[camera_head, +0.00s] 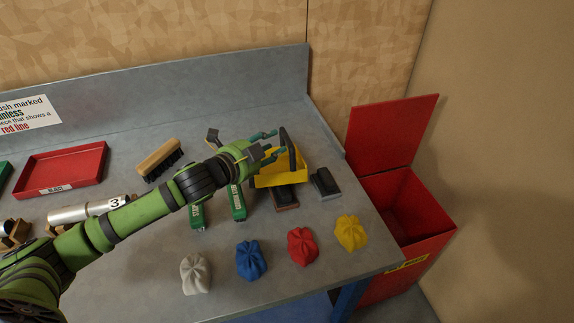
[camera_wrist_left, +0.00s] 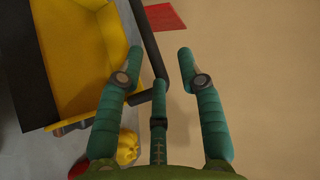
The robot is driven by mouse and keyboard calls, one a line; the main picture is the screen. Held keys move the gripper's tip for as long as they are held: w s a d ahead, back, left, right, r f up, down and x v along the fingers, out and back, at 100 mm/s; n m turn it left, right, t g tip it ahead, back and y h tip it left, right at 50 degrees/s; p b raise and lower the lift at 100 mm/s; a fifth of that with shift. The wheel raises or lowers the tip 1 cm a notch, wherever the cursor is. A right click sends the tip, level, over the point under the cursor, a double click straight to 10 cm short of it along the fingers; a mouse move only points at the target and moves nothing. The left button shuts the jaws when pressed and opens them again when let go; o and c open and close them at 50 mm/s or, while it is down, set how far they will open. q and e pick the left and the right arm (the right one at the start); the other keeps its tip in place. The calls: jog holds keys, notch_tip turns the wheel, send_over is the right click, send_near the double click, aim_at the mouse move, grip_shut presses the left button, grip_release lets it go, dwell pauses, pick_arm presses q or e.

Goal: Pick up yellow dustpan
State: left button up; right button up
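The fingers are apart and do not visibly clamp the handle. My right gripper is out of view.
Grey, blue (camera_head: 251,260), red (camera_head: 302,246) and yellow (camera_head: 351,232) cloths lie along the front. Two dark blocks (camera_head: 325,184) and green-handled tools (camera_head: 237,202) sit close by. A red bin (camera_head: 405,205) stands open beyond the bench's right edge.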

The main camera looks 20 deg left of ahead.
aim_at(287, 141)
pick_arm(q)
notch_tip(287, 141, down, 2)
jog(key=shift+f+b, duration=0.1)
jog(key=shift+b, duration=0.5)
jog(key=shift+w+d, duration=0.1)
jog(key=shift+w, duration=0.1)
jog(key=shift+w+d+f+p, duration=0.1)
jog(key=shift+w+p, duration=0.25)
jog(key=shift+w, duration=0.05)
jog(key=shift+p+x, duration=0.6)
jog(key=shift+x, duration=0.5)
jog(key=p+x, duration=0.1)
jog(key=x, duration=0.2)
jog(key=shift+w, duration=0.4)
jog(key=shift+f, duration=0.1)
grip_shut()
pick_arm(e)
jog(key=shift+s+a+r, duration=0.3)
